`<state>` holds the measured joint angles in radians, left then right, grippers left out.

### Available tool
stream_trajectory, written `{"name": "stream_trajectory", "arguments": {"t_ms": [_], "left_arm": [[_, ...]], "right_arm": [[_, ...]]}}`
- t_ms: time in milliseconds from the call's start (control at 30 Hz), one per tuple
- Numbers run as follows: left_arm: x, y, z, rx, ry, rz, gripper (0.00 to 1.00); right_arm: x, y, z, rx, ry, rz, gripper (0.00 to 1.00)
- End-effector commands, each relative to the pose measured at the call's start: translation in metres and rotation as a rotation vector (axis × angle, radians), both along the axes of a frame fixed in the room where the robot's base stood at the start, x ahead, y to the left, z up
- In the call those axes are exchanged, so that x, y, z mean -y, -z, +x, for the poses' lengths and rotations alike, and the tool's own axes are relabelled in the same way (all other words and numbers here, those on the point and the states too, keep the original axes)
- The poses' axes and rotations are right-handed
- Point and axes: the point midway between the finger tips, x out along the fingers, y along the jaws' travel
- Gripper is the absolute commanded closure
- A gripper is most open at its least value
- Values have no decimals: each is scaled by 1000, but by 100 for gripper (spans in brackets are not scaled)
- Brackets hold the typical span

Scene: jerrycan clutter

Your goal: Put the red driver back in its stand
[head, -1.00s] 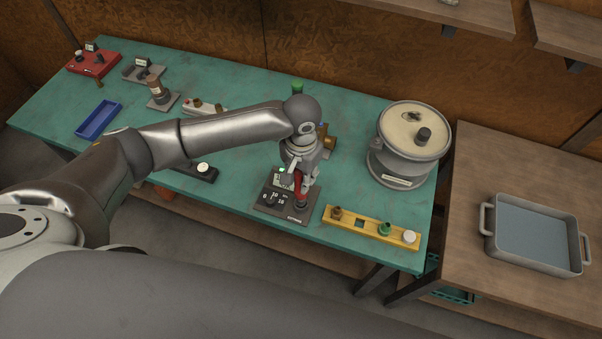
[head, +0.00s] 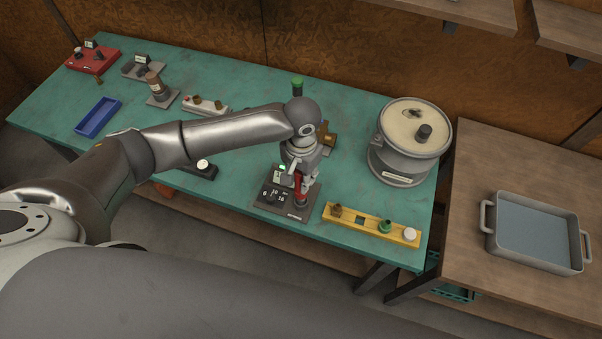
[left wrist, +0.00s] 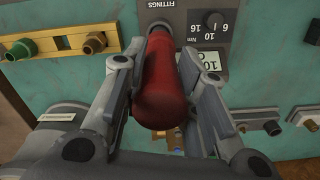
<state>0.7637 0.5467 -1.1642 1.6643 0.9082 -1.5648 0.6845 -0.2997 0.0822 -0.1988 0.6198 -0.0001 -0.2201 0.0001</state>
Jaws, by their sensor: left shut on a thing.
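The red driver (head: 299,186) is upright between the fingers of my left gripper (head: 299,172), at the right side of a dark stand (head: 285,209) with a dial and a small display. In the left wrist view the driver's red handle (left wrist: 165,85) lies between the two fingers of the left gripper (left wrist: 165,95). Its far end meets a dark round part of the stand (left wrist: 215,40), beside the dial. Whether the tip is inside a socket or only over it is hidden. My right gripper is not in view.
A yellow rack (head: 370,224) with fittings lies right of the stand. A large grey pot (head: 398,173) stands behind it. A blue tray (head: 97,117) and several small fixtures are to the left. A grey pan (head: 535,233) is on the wooden table at right.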

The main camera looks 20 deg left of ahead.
Motion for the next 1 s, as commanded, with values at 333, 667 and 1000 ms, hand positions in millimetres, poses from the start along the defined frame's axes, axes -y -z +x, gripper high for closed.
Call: {"name": "stream_trajectory", "arguments": {"t_ms": [333,667,1000], "left_arm": [[0,13,0,1,-1,-1,100],[1,21,1,2,0,-2,100],[0,21,0,1,0,-1,50]], "right_arm": [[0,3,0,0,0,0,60],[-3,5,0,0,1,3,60],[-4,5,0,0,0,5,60]]}}
